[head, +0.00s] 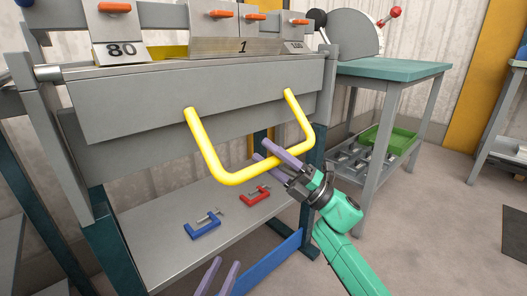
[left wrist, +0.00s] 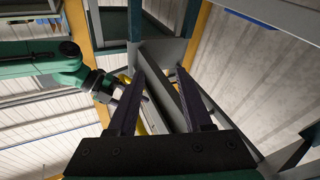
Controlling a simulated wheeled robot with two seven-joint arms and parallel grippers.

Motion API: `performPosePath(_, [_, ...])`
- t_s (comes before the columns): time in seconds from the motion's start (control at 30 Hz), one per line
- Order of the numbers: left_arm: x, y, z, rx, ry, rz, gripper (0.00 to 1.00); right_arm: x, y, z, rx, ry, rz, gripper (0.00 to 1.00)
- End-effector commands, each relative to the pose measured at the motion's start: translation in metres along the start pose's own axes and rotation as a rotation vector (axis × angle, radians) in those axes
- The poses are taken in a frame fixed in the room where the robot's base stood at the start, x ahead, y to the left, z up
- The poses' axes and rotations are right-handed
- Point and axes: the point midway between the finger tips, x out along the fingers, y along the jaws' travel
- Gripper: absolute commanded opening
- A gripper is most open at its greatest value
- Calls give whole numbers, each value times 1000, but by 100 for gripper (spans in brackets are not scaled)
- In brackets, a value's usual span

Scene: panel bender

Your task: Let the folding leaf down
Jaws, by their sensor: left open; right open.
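The folding leaf (head: 140,103) is a long grey panel across the front of the bender, its broad face toward me. A yellow U-shaped handle (head: 222,178) sticks out from it and hangs low. My right gripper (head: 259,150) is open at the right half of the handle's crossbar, its fingers overlapping the bar; I cannot tell whether the bar lies between them. My left gripper (head: 216,265) is open and empty, low at the bottom edge, apart from the handle. In the left wrist view its spread fingers (left wrist: 158,75) partly hide the yellow handle (left wrist: 151,118).
A lower shelf (head: 150,220) holds a blue clamp (head: 203,226) and a red clamp (head: 255,195). A teal-topped table (head: 390,68) with a green bin (head: 390,139) stands at the right. Numbered blocks with orange levers (head: 221,14) line the top.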

Motion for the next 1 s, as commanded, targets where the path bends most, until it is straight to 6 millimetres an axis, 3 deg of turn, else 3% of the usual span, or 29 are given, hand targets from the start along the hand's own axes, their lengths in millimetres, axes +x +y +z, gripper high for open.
performPosePath(0.3, [-41, 1, 69, -58, -216, -29, 50, -44, 1, 0, 2, -1, -2, 59])
performPosePath(0.4, [-66, 4, 99, -82, -314, -39, 50, -61, 0, 0, 1, -1, -2, 59])
performPosePath(0.6, [-101, 10, 134, -122, -441, -55, 50, -99, 0, 1, 2, -3, -3, 59])
performPosePath(0.8, [-124, 15, 155, -149, -520, -64, 50, -127, 0, 0, 2, -2, 0, 59])
performPosePath(1.0, [-127, 16, 157, -152, -530, -65, 50, -131, 0, 0, 1, -1, 1, 59])
